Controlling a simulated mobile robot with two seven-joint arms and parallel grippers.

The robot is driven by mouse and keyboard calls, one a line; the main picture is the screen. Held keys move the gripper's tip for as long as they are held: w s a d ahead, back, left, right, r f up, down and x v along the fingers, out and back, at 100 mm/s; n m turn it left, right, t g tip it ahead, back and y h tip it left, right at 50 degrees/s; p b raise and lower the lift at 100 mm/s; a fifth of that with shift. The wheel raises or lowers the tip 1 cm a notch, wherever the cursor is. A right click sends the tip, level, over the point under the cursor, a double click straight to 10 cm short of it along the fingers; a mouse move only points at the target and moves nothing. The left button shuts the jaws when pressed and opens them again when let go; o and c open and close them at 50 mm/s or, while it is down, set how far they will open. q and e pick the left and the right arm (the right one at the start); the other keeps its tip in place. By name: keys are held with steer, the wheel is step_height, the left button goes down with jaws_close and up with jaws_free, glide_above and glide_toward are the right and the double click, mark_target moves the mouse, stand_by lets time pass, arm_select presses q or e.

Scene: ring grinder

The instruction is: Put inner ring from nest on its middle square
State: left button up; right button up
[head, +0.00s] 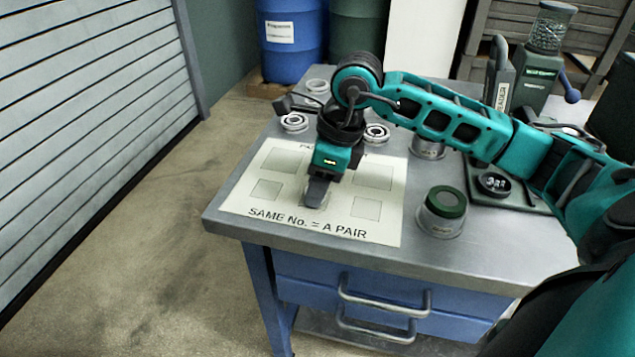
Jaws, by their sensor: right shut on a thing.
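My right gripper (316,198) points down over the middle small square of the white mat (235,207), at the mat's front row. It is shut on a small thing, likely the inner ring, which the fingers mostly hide. I cannot tell whether the ring touches the mat. The middle square is largely covered by the gripper. The left small square (266,189) and right small square (366,208) look empty. The larger squares (283,160) stand in the row behind. My left gripper is not in view.
Metal rings in round holders stand behind the mat, one at left (294,122) and one at right (377,133). A green-topped round holder (443,210) stands right of the mat. The table's front edge is close.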

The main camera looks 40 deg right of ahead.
steer(key=o, duration=0.6)
steer(key=shift+f, duration=0.2)
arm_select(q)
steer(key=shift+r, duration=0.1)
arm_select(e)
steer(key=o, duration=0.5)
steer(key=shift+r, duration=0.1)
steer(key=shift+c, duration=0.2)
steer(key=shift+r, duration=0.2)
arm_select(q)
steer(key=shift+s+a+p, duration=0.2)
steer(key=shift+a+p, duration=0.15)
steer(key=shift+p, duration=0.3)
arm_select(e)
steer(key=v, duration=1.2)
steer(key=shift+a, duration=0.1)
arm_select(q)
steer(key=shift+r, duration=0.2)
